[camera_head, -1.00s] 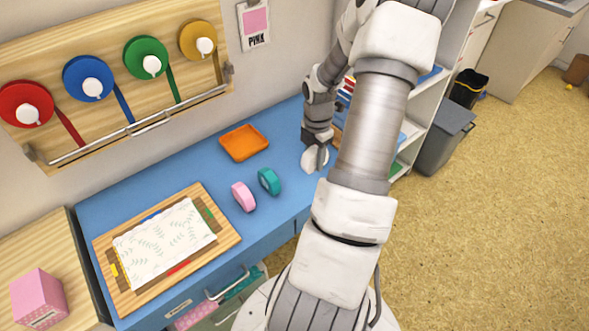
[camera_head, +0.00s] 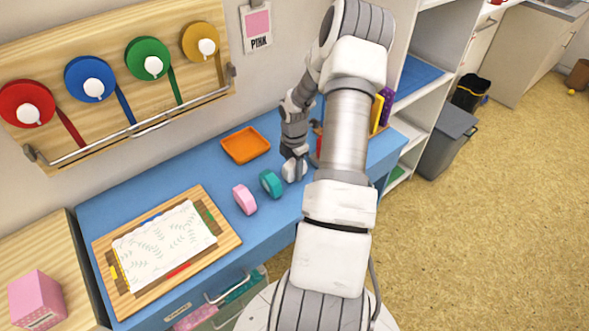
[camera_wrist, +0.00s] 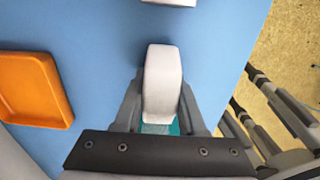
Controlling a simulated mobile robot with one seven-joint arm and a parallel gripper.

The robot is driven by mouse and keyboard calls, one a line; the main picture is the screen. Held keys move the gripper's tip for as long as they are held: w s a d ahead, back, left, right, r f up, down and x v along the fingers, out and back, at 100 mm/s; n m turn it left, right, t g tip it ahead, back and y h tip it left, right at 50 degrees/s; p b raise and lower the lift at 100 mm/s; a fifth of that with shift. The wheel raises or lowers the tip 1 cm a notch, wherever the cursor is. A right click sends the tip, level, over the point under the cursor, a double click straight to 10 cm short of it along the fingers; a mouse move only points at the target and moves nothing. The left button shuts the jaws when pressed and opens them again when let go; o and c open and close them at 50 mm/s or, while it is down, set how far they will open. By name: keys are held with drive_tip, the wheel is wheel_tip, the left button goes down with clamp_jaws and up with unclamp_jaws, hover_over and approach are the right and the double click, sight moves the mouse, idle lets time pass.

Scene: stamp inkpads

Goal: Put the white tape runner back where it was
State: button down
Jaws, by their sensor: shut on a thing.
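The white tape runner (camera_head: 290,172) is between the fingers of my gripper (camera_head: 296,162), over the blue desk, just right of a teal tape runner (camera_head: 270,184). In the wrist view the white runner (camera_wrist: 163,80) stands upright between the two grey fingers (camera_wrist: 160,105), which are shut on it. Part of the teal one (camera_wrist: 155,129) shows just behind it. I cannot tell whether the white runner touches the desk. A pink tape runner (camera_head: 244,200) stands left of the teal one.
An orange tray (camera_head: 245,145) lies behind the runners. A wooden clipboard (camera_head: 230,240) with a patterned sheet is at the left. A holder with coloured items (camera_head: 377,113) stands right of my gripper. The desk's front edge is close to the runners.

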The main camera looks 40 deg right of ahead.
sight(294, 160)
drive_tip(key=shift+f, duration=0.2)
drive_tip(key=shift+c, duration=2.4)
unclamp_jaws()
drive_tip(key=shift+r, duration=0.15)
wheel_tip(294, 160, up, 12)
drive_tip(key=shift+r+p, duration=0.1)
drive_tip(key=shift+p, duration=0.35)
